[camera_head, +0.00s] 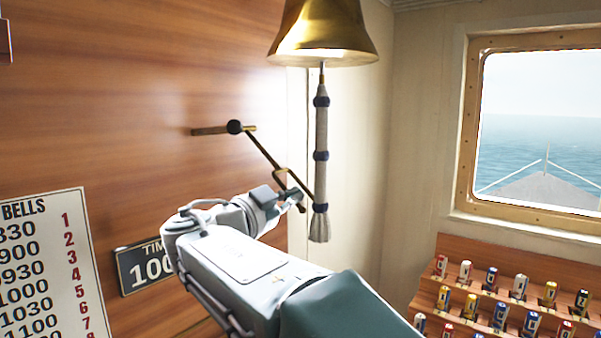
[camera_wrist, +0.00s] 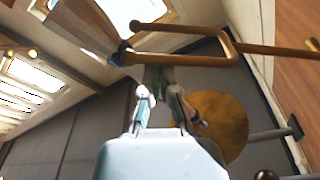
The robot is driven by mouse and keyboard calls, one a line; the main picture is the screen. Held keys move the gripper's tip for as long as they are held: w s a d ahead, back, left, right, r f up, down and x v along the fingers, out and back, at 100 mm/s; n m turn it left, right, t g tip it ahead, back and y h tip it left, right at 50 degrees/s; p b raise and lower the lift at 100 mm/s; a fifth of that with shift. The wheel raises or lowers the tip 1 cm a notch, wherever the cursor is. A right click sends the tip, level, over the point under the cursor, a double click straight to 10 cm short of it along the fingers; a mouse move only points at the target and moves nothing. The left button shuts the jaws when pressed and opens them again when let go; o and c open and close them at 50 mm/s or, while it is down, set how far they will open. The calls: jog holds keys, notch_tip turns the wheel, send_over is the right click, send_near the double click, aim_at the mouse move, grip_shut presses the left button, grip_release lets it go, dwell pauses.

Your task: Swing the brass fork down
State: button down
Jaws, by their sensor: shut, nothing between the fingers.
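The brass fork (camera_head: 262,150) hangs from a dark round pivot (camera_head: 235,127) on the wooden wall. Its arm slopes down to the right, and its prongs end close to the white bell rope (camera_head: 321,130) with blue bands. I cannot tell whether the rope sits between the prongs. The brass bell (camera_head: 322,35) is above. My gripper (camera_head: 294,200) is at the prongs' lower end, shut and empty. In the wrist view the two-pronged fork (camera_wrist: 185,60) crosses above my gripper (camera_wrist: 160,78), its prongs pointing left. Contact between gripper and fork is unclear.
A bell times chart (camera_head: 45,270) and a dark time plate (camera_head: 145,265) are on the wall at left. A stepped wooden rack (camera_head: 440,245) with several small cylinders stands at lower right, below a window (camera_head: 540,130). The space right of the rope looks clear.

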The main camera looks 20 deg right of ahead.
jog(key=w+a+f, duration=0.4)
jog(key=w+f, duration=0.2)
jog(key=shift+a+f, duration=0.2)
jog(key=shift+f, duration=0.05)
dwell(0.6)
